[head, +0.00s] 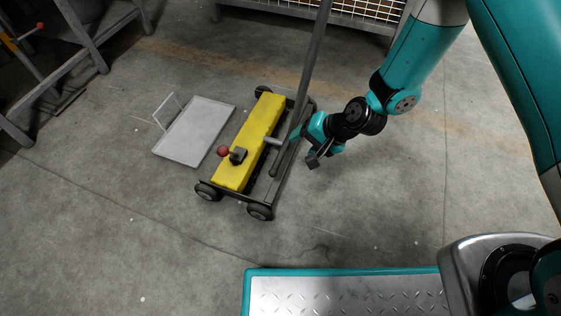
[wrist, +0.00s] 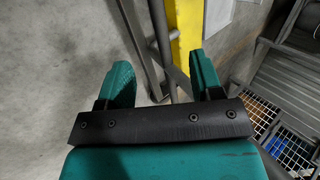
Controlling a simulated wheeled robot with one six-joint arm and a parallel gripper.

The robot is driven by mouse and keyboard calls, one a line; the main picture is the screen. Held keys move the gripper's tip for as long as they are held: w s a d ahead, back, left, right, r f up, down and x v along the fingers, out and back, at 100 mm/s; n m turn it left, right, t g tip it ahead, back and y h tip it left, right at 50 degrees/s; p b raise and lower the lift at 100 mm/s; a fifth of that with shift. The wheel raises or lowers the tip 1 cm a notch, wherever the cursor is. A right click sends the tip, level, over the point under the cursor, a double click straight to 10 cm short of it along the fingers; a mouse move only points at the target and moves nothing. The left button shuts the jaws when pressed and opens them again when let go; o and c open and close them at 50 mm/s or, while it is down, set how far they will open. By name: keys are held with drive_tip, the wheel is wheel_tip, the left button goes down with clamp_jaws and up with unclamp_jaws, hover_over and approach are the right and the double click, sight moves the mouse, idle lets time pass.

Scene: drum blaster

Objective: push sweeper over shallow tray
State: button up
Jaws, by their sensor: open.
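The sweeper (head: 248,140) is a yellow, long-bodied cart on dark wheels, with a red ball knob and a tall grey handle post. It stands on the floor just right of the shallow tray (head: 193,132), a flat light-grey pan with a thin upright loop handle at its left end. My gripper (head: 308,150) is beside the sweeper's right side, close to the lower handle post. In the wrist view my gripper (wrist: 162,72) is open, with grey bars and the yellow body of the sweeper (wrist: 187,35) showing between and beyond the fingers. I cannot tell whether it touches a bar.
A metal rack (head: 75,65) stands at the upper left and a mesh-fronted shelf (head: 340,12) along the back. My platform is at the bottom. The concrete floor left of the tray and in front of the sweeper is clear.

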sight(284, 153)
drive_tip(key=b+x, duration=0.5)
drive_tip(key=x, duration=0.4)
drive_tip(key=shift+a+f+b, duration=0.15)
drive_tip(key=shift+f+b, duration=0.15)
drive_tip(key=shift+b, duration=0.05)
drive_tip(key=shift+w+a+f, duration=0.15)
drive_tip(key=shift+a+f, duration=0.15)
drive_tip(key=shift+a, duration=0.05)
clamp_jaws()
